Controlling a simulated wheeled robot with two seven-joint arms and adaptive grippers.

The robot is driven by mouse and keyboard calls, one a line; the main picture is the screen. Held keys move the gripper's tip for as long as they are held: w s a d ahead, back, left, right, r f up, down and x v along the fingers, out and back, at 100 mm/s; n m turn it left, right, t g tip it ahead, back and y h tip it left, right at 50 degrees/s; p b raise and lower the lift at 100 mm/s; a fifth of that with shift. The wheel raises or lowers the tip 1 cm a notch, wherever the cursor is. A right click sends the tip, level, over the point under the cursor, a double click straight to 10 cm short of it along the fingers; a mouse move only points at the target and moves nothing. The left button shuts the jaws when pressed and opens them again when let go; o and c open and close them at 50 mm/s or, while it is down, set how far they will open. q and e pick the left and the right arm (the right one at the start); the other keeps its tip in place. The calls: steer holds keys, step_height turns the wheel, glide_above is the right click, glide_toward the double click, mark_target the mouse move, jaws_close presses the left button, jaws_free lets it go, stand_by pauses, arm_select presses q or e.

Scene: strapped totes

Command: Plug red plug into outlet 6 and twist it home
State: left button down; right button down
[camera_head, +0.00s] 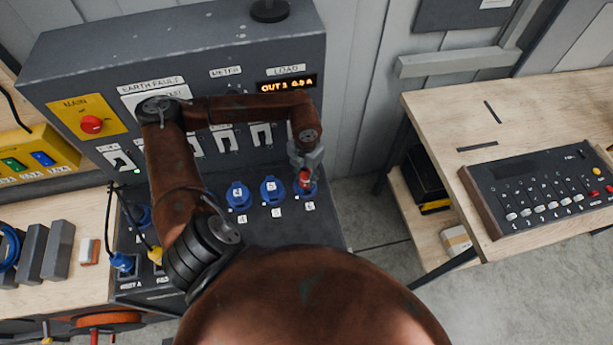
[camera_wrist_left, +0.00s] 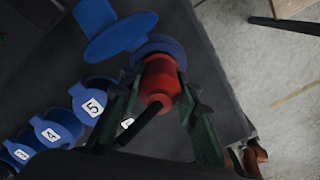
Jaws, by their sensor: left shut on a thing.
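The red plug (camera_head: 305,179) is at outlet 6 (camera_head: 306,190), the rightmost blue outlet on the panel's sloping face. In the left wrist view the red plug (camera_wrist_left: 160,82) is lined up with the blue socket (camera_wrist_left: 160,46), whose lid (camera_wrist_left: 120,38) is swung open. I cannot tell how deep the plug sits or whether it is twisted. A black cable leaves its rear. My left gripper (camera_head: 305,168) is shut on the red plug, one finger on each side; it also shows in the left wrist view (camera_wrist_left: 160,100). My right gripper is not in view.
Closed blue outlets 5 (camera_head: 271,190) and 4 (camera_head: 238,195) stand left of it. A row of breaker switches lies above. The display (camera_head: 286,84) reads OUT3 0.0A. A wooden table (camera_head: 450,110) with a control box (camera_head: 540,185) stands at the right, across a gap of floor.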

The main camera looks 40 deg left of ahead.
arm_select(q)
steer(key=shift+a, duration=0.15)
steer(key=shift+m+b, duration=0.35)
steer(key=shift+m, duration=0.35)
steer(key=shift+m+b, duration=0.4)
steer(key=shift+m, duration=0.4)
steer(key=shift+m, duration=0.5)
steer(key=c, duration=1.4)
jaws_free()
